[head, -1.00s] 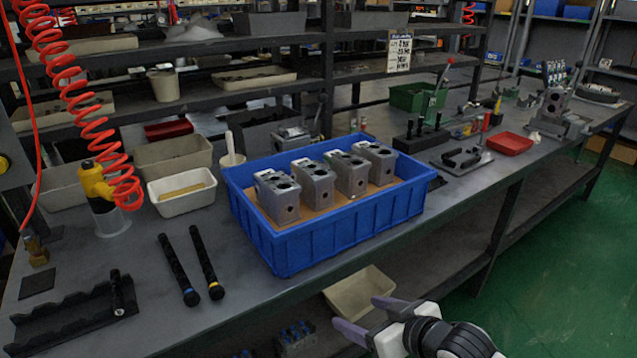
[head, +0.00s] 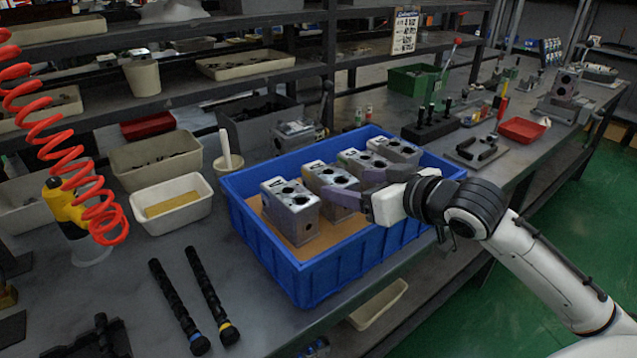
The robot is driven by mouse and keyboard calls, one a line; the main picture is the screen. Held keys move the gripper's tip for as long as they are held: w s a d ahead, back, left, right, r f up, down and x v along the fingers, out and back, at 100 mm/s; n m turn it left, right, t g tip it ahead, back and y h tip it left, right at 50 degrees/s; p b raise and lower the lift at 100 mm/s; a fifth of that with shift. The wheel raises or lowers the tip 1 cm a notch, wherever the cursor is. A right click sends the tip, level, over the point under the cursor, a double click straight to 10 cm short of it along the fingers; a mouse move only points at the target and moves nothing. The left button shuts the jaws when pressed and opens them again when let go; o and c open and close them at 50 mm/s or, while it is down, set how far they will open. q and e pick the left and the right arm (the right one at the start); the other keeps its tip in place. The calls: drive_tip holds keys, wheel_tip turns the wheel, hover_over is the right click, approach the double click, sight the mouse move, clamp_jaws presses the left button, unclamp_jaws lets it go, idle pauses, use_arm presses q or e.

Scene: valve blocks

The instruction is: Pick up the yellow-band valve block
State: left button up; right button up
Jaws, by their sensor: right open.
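Several grey metal valve blocks stand upright in a row in the blue crate (head: 335,278). The second block from the left (head: 322,174) has a yellowish tint on its top and looks like the yellow-band one, though the band is too small to be sure. The nearest block (head: 290,208) is left of it; the third (head: 352,160) and fourth (head: 394,150) are behind to the right. My right gripper (head: 346,184) is open, reaching over the crate's right side. Its fingers are at the second block and partly hide it and the third. I cannot tell whether they touch. My left gripper is out of view.
Two black rods (head: 208,290) lie on the bench left of the crate. A white tray (head: 172,205) and a coiled red hose (head: 60,140) are farther left. A black holder (head: 431,127) and a red tray (head: 522,130) are at the right.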

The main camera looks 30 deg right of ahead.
sight(337, 179)
drive_tip(key=x, duration=0.9)
clamp_jaws()
drive_tip(key=shift+r, duration=0.35)
